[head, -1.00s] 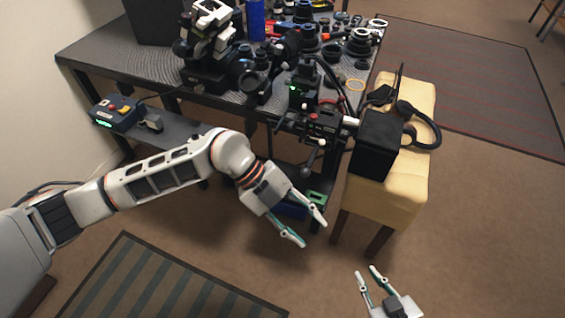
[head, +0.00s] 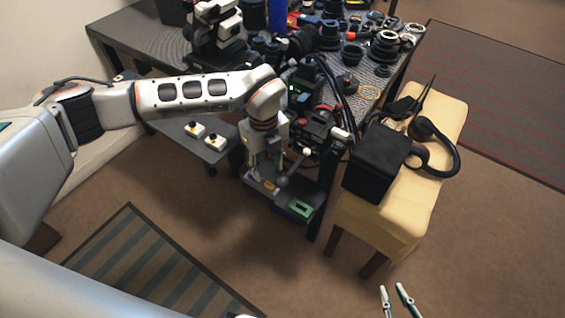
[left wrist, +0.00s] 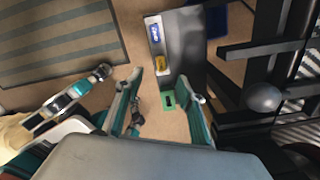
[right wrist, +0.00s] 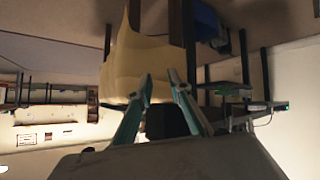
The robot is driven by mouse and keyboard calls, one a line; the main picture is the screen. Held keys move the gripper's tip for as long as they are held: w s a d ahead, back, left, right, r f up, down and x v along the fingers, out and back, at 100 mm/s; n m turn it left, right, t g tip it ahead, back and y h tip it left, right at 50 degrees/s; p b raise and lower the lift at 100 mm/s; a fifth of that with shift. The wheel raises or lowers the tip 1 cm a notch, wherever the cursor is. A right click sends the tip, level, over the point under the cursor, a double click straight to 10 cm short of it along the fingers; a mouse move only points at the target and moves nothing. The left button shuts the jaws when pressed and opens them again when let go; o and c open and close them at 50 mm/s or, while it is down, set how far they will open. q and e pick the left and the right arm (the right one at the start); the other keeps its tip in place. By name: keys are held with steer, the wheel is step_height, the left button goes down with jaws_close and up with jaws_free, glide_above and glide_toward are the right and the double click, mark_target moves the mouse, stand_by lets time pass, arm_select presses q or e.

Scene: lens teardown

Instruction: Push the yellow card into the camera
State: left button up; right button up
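A small yellow piece (left wrist: 160,62), probably the yellow card, lies beside a blue piece (left wrist: 155,34) on a grey tray in the left wrist view. The tray is on the low shelf under the bench, and the yellow piece shows small in the head view (head: 270,187). My left gripper (left wrist: 160,82) is open and empty, pointing down above this tray; in the head view (head: 262,168) its fingers are close to the pieces. My right gripper (right wrist: 161,78) is open and empty, low at the bottom right of the head view (head: 394,290). I cannot tell which black device is the camera.
A black device with a green light (head: 294,88) stands at the bench edge. A red and grey vise-like tool (head: 318,122) overhangs the shelf. A green frame (head: 300,208) is beside the tray. A yellow stool (head: 425,185) carries a black box (head: 377,163) and headphones (head: 440,150).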

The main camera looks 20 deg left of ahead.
mark_target(269, 185)
arm_select(q)
steer(key=shift+w, duration=0.1)
steer(key=shift+f, duration=0.55)
step_height(269, 185, down, 6)
steer(key=shift+r+b, duration=0.1)
steer(key=shift+b, duration=0.9)
steer(key=shift+f, duration=0.5)
steer(key=shift+r, duration=0.1)
jaws_close()
arm_select(e)
steer(key=shift+s+a+f, duration=0.1)
steer(key=shift+a+f, duration=0.15)
steer(key=shift+a, duration=0.1)
steer(key=shift+w+r, duration=0.2)
